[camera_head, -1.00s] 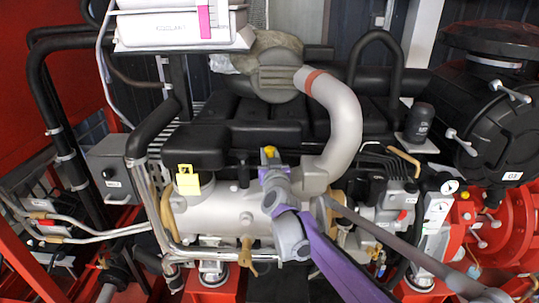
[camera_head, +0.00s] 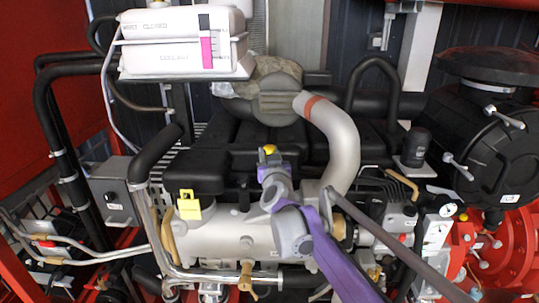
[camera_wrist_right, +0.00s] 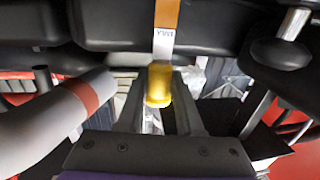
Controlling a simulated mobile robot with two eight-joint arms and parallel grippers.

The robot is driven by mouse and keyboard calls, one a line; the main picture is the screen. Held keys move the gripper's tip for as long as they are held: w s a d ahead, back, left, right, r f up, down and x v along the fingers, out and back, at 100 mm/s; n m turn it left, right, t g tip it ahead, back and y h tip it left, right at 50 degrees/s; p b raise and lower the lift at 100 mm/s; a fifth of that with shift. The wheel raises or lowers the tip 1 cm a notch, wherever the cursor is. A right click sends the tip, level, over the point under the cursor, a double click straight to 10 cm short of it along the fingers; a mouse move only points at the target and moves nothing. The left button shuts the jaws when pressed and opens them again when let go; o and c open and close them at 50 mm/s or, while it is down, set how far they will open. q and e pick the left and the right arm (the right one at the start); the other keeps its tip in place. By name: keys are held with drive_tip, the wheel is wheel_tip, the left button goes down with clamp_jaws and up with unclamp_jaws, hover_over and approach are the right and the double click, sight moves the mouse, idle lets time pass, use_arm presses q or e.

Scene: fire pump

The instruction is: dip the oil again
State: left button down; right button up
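My right gripper (camera_head: 268,160) reaches in on a purple and grey arm to the middle of the engine (camera_head: 215,230). A small yellow dipstick handle (camera_head: 268,150) shows at its tip. In the right wrist view the yellow handle (camera_wrist_right: 158,85) sits upright between the two grey fingers of the right gripper (camera_wrist_right: 157,105), which look closed around it. Below the handle the fingers and wrist hide most of the view, so I cannot tell whether a rod is still in its tube. My left gripper is not in view.
A grey pipe with a red band (camera_head: 335,130) curves close right of the gripper. Black engine covers (camera_head: 230,145) lie behind. A yellow tag (camera_head: 189,205) hangs at the left. A white coolant tank (camera_head: 185,55) stands above. Red and black machinery fills the right.

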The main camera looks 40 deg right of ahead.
drive_tip(key=shift+o, duration=1)
drive_tip(key=shift+d+r, duration=0.1)
drive_tip(key=shift+r, duration=0.25)
drive_tip(key=shift+s+f, duration=0.1)
drive_tip(key=shift+f, duration=0.05)
drive_tip(key=shift+s+a, duration=0.2)
drive_tip(key=shift+s, duration=0.05)
drive_tip(key=b+v, duration=0.2)
drive_tip(key=v, duration=0.8)
